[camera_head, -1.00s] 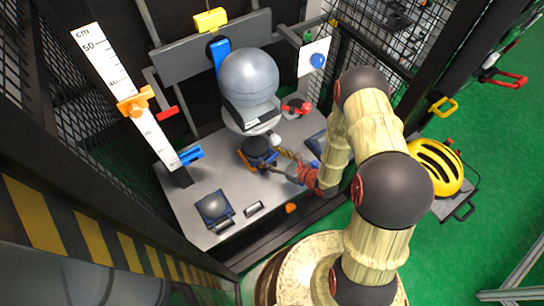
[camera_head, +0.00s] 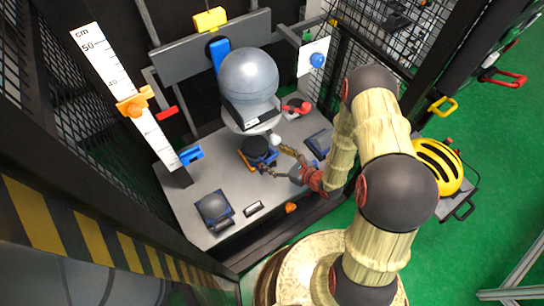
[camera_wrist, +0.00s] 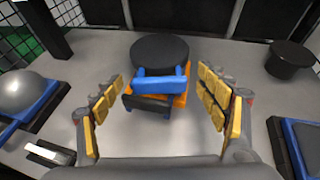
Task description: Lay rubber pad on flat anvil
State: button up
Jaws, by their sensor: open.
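A round black pad (camera_head: 256,146) lies flat at the middle of the grey base plate, under the big grey headform. It also shows in the wrist view (camera_wrist: 159,48). A blue bar (camera_wrist: 161,82) and a black bar (camera_wrist: 148,104) sit at its near side, above an orange part (camera_wrist: 180,99). I cannot tell where the pad ends and the anvil under it begins. My gripper (camera_head: 275,161) is open at the near right of this stack. In the wrist view its fingers stand to either side of the bars, apart from them, with nothing held.
A dome in a dark, blue-edged tray (camera_head: 215,208) is at the plate's front left. Another blue-edged tray (camera_head: 319,143) is at the right. A black cylinder (camera_wrist: 291,59) stands back right. The headform (camera_head: 249,76) hangs close above the pad. A scale post (camera_head: 128,95) stands left.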

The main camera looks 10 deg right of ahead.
jog(key=v, duration=1)
